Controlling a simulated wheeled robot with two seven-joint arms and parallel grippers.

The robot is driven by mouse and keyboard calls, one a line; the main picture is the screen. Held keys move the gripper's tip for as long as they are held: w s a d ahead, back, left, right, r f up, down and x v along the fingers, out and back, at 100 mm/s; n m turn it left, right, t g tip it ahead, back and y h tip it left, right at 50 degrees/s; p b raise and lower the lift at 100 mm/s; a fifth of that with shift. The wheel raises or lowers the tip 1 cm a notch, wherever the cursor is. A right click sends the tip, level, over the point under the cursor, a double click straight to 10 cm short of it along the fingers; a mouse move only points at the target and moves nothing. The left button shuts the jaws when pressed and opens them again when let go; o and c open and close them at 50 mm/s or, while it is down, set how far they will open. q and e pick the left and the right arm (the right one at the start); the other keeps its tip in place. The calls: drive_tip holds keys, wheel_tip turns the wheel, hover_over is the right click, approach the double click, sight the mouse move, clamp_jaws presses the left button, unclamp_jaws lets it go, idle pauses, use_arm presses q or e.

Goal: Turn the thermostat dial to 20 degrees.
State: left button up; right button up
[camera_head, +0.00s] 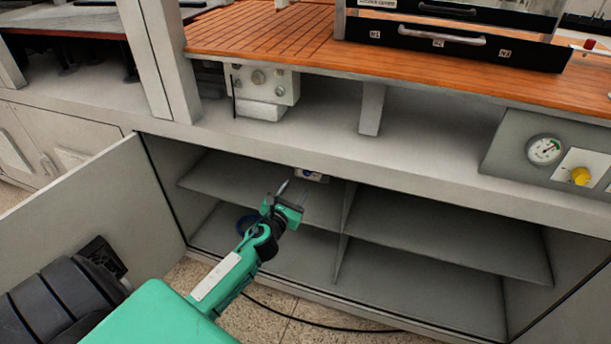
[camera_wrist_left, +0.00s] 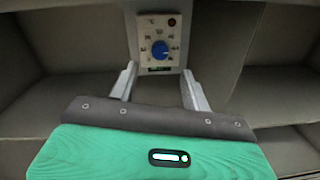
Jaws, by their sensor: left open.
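The thermostat (camera_wrist_left: 149,30) is a small pale panel with a scale of marks and a red dot at its upper right. Its round blue dial (camera_wrist_left: 160,50) faces the left wrist camera; the numbers are too small to read surely. In the head view the thermostat (camera_head: 312,175) shows partly inside the open cabinet, under its top edge. My left gripper (camera_head: 290,188) reaches into the cabinet opening, in front of the thermostat. In the left wrist view its two fingers (camera_wrist_left: 160,80) are open, apart and empty, below the dial on either side. My right gripper is not in view.
Cabinet shelves (camera_head: 445,235) and a centre divider (camera_head: 345,215) surround the thermostat. An open door (camera_head: 80,200) stands at the left. A gauge (camera_head: 544,150) and a yellow knob (camera_head: 580,176) sit on a panel at right. A black cable (camera_head: 320,324) lies on the floor.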

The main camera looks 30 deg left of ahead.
sight(306, 173)
use_arm(q)
drive_tip(key=w, duration=0.2)
drive_tip(key=w+a, duration=0.1)
drive_tip(key=w, duration=0.4)
drive_tip(key=shift+w+a, duration=0.15)
drive_tip(key=shift+w, duration=0.1)
drive_tip(key=shift+c, duration=0.2)
drive_tip(key=c, duration=1)
